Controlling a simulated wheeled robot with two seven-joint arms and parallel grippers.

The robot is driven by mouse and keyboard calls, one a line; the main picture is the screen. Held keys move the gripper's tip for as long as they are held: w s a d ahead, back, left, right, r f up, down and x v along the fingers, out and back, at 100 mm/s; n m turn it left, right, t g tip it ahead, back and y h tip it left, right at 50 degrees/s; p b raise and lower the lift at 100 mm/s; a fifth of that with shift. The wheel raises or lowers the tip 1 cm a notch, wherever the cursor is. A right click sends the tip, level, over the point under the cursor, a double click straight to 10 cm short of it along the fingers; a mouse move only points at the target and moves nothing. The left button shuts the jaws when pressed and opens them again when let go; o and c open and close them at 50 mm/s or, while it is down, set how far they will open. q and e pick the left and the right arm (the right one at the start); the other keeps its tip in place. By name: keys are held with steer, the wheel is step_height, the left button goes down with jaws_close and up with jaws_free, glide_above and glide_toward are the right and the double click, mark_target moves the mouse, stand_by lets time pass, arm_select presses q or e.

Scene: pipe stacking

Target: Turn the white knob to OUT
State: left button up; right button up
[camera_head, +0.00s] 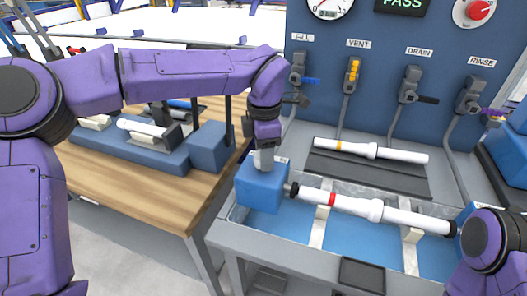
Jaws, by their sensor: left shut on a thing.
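My left gripper (264,146) points straight down onto the top of a blue box (262,188) at the left end of the wash tray. It is shut on the white knob (264,158), a small pale piece on top of the box. The fingers and wrist cover much of the knob, so I cannot read which way it points. A small label at the box's back edge is too small to read. My right gripper is out of view; only part of its purple arm shows at the lower right.
A white pipe with a red band (345,204) lies across supports over the blue tray. Another white pipe (370,150) lies on a dark rack behind it. Valves labelled FILL, VENT, DRAIN and RINSE line the blue panel (430,120). A wooden table (165,205) stands left.

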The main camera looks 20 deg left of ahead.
arm_select(q)
steer(key=n, duration=0.3)
steer(key=shift+r, duration=0.1)
steer(key=n, duration=0.3)
steer(key=shift+w+n, duration=0.1)
steer(key=shift+n, duration=0.3)
steer(key=n, duration=0.3)
steer(key=shift+a+n+b, duration=0.1)
steer(key=shift+n+b, duration=0.2)
steer(key=shift+n, duration=0.1)
steer(key=shift+n+b, duration=0.7)
steer(key=shift+n, duration=1.4)
steer(key=shift+a, duration=0.1)
steer(key=shift+r, duration=0.1)
steer(key=o, duration=1.1)
steer(key=shift+c, duration=0.2)
